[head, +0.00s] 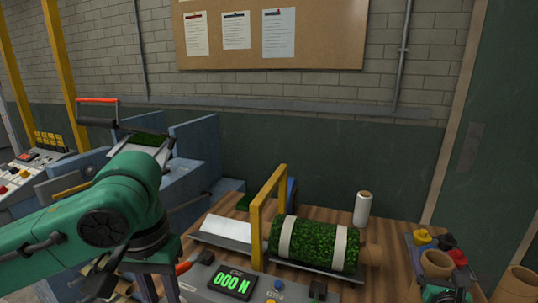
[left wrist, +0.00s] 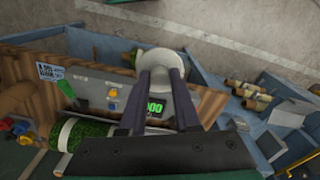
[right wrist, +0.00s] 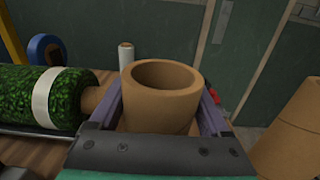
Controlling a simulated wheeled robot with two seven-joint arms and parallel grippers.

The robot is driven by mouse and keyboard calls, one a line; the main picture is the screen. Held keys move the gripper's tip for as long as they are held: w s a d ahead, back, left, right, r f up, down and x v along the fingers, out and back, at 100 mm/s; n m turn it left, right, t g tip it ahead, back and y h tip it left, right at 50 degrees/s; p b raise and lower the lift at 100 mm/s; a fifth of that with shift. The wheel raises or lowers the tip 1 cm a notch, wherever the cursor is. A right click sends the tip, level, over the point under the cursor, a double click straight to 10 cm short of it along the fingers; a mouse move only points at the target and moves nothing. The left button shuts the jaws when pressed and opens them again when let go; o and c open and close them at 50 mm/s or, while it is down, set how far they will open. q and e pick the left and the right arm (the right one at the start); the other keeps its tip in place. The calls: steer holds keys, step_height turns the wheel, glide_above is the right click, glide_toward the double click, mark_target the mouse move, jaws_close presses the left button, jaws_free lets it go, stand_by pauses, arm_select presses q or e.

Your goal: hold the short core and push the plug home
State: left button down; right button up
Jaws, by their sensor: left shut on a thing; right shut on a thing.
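The short core (right wrist: 160,112) is a hollow tan cardboard tube, upright between the fingers of my right gripper (right wrist: 162,98), which is shut on it. In the head view the short core (head: 437,264) stands at lower right, my right gripper (head: 440,290) just below it. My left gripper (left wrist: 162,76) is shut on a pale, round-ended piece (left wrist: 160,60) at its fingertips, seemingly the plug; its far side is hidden. In the head view my left arm covers the left side and its fingertips are not clear. The core and the pale piece are apart.
A turf roll with white bands (head: 317,245) lies on a tray behind the force gauge (head: 233,284) reading 000 N. A yellow gate (head: 256,235) stands beside it. Colored plugs (head: 422,238) sit in a tray at right. Another tan core (right wrist: 292,130) stands right of my right gripper.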

arm_select(q)
steer(key=shift+f, duration=0.8)
stand_by(1.0)
